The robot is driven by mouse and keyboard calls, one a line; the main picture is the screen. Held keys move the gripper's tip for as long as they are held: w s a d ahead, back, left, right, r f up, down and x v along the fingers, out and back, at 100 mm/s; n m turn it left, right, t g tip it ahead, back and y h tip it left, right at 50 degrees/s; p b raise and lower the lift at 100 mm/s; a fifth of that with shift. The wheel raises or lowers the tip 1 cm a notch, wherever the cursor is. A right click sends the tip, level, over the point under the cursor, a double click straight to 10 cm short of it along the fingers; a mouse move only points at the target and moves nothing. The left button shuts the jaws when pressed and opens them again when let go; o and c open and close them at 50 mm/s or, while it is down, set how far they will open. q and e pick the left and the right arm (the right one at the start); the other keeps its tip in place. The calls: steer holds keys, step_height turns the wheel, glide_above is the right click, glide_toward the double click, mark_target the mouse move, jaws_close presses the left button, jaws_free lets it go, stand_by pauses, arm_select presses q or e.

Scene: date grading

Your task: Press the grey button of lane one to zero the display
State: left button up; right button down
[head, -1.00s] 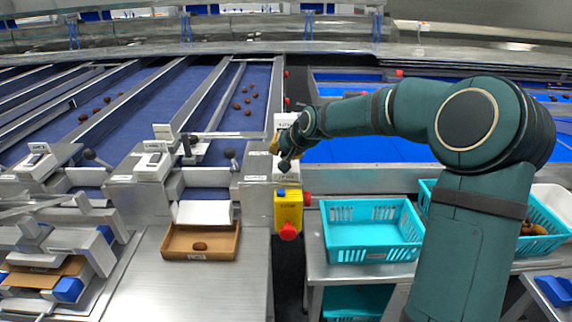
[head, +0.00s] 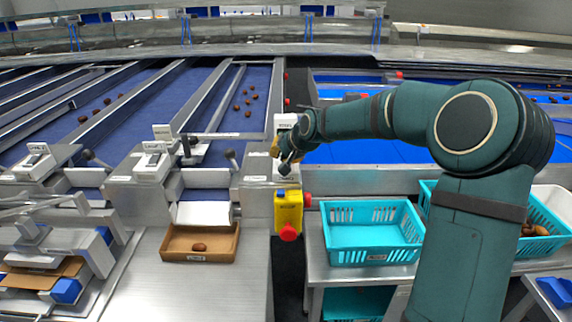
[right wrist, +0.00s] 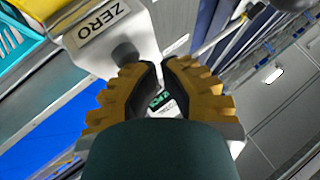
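My right gripper (head: 284,160) is at the light housing (head: 287,122) at the end of the right-hand grading lane. In the right wrist view its ribbed yellow fingers (right wrist: 161,68) have their tips nearly together, with nothing visible held. A dark grey round button (right wrist: 124,52) is just beside the left finger's tip, below a label reading ZERO (right wrist: 103,19). I cannot tell whether finger and button touch. A small display with green digits (right wrist: 160,100) shows partly between the fingers; its reading is unclear. In the head view the gripper hides the button. My left gripper is not in view.
A yellow box with a red button (head: 289,232) stands just below the gripper. A brown tray (head: 168,245) holding one date is at the lane's front. A turquoise basket (head: 330,240) stands on the metal table to the right. Several dates lie on the blue lanes.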

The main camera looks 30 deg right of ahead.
steer(key=shift+f, duration=0.25)
steer(key=shift+r, duration=0.1)
stand_by(0.4)
steer(key=shift+r+p, duration=0.4)
steer(key=shift+r, duration=0.4)
steer(key=shift+r+p, duration=1.75)
steer(key=shift+r, duration=0.8)
